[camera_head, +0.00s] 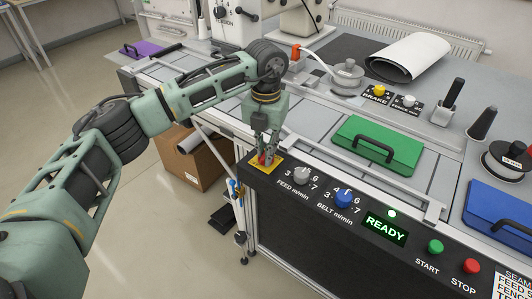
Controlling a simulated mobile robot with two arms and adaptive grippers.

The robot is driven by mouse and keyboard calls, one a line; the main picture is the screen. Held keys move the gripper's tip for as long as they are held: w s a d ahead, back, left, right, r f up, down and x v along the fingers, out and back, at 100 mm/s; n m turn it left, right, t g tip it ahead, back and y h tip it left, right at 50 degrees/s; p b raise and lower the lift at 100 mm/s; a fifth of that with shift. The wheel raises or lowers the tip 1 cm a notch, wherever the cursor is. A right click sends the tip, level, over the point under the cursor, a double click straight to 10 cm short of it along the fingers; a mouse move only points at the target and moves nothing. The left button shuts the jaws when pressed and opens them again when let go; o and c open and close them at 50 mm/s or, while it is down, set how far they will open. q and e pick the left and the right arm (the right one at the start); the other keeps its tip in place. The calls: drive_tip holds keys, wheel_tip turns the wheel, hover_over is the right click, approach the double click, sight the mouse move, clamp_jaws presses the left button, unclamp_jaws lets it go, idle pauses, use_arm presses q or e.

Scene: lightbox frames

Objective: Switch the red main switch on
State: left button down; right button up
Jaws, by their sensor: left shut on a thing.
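The red main switch (262,158) sits on a yellow plate (265,167) at the left end of the black control panel. My left gripper (265,153) points down over it and is shut on the red switch. Its fingers hide part of the switch, so I cannot tell its exact angle. A green display (386,229) on the panel reads READY, with a lit green lamp (392,213) above it. My right gripper is not in view.
Beside the switch are the grey feed knob (301,175) and blue belt knob (344,197). Farther right are the green start button (435,246) and red stop button (471,266). A green lidded plate (378,146) with a black handle lies behind the panel.

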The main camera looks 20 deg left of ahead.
use_arm(q)
drive_tip(key=shift+m+b, duration=0.85)
drive_tip(key=shift+m, duration=1.05)
drive_tip(key=shift+r, duration=0.1)
drive_tip(key=c, duration=1.8)
unclamp_jaws()
drive_tip(key=shift+o, duration=0.2)
wheel_tip(320, 180, up, 12)
